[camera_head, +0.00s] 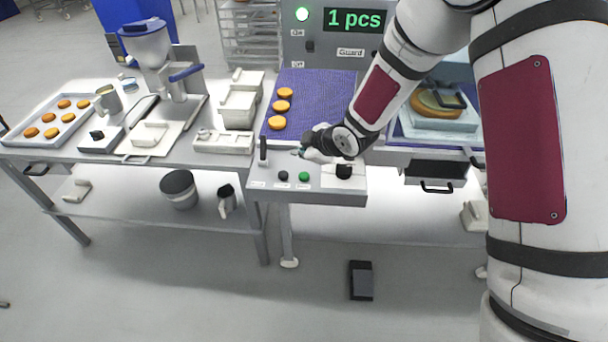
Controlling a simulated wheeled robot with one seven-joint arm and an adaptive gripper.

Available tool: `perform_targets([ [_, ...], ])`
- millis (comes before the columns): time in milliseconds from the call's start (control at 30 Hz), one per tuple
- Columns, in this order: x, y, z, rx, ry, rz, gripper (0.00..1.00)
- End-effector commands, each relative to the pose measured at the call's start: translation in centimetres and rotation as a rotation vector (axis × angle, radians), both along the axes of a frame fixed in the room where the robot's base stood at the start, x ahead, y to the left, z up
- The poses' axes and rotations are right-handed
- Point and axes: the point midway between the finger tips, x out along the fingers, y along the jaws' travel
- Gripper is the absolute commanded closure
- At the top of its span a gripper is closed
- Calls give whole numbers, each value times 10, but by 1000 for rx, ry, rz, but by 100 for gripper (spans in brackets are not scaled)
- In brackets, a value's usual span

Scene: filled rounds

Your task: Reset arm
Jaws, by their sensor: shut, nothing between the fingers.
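My arm reaches in from the right side of the head view, in front of the machine. My gripper (304,152) is at the arm's far end, shut and empty, just above the control panel (268,176) near its back edge. The fingertips are small and partly hidden by the gripper body. Below the gripper the panel bears a black button (283,176), a green button (304,176), a black knob (344,171) and an upright black lever (263,151) at its left.
Several round buns (284,93) lie on the blue belt (312,84) behind the gripper. A tray (16,137) of buns and a filling machine (150,48) stand on the left table. A pedal (361,280) lies on the floor.

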Motion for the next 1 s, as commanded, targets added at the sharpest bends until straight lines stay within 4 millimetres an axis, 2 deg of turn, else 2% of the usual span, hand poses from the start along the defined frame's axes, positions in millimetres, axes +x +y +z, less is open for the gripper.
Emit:
perform_targets([
  [300,0,0,1,0,0,-2,100],
  [433,2,-11,16,-11,2,-38,100],
  [567,0,-40,54,-35,17,-142,100],
  [667,-8,-70,92,-49,38,-258,100],
  [867,-45,-127,159,-43,91,-499,100],
  [1000,-83,-161,199,-10,134,-668,100],
])
